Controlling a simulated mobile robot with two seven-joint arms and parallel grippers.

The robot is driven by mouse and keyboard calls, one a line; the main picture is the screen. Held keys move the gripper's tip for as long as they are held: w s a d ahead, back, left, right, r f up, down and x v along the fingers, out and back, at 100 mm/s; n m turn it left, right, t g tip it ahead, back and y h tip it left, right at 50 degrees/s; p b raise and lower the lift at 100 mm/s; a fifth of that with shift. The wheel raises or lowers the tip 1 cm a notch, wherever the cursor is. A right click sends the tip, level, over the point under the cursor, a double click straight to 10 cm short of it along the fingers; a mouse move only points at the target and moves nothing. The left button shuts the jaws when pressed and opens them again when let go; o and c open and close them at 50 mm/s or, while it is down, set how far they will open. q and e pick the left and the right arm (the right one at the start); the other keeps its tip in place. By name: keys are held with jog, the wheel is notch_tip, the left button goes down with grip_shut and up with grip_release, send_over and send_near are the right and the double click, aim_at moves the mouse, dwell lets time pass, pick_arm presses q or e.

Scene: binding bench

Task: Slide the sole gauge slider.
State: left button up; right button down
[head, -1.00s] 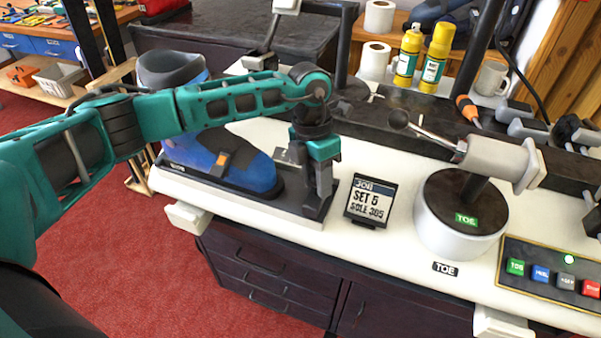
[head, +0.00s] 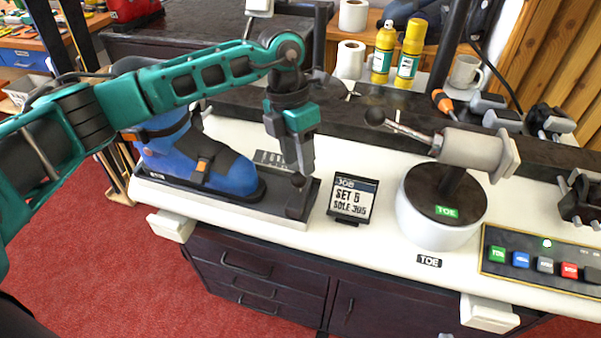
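The sole gauge is a long dark base (head: 225,208) on the white bench, with a blue ski boot (head: 205,165) on it, toe to the right. Its slider (head: 298,200) is a dark upright piece with a round knob (head: 298,180) near the right end, a little to the right of the boot's toe. A small scale plate (head: 270,158) shows behind it, partly hidden by my gripper. My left gripper (head: 301,170) points down just above the knob. Whether its fingers are apart or touch the knob is unclear. My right gripper is not in view.
A job sign (head: 353,199) reading "SOLE 305" stands right of the gauge. Further right are a round toe unit (head: 440,215) with a lever (head: 400,128) and a button panel (head: 545,262). Spray cans (head: 409,55) and a mug (head: 465,72) stand behind.

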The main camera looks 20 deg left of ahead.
pick_arm(q)
notch_tip(320, 180, up, 7)
jog(key=a, duration=0.1)
jog(key=shift+w+a, duration=0.15)
jog(key=shift+w, duration=0.15)
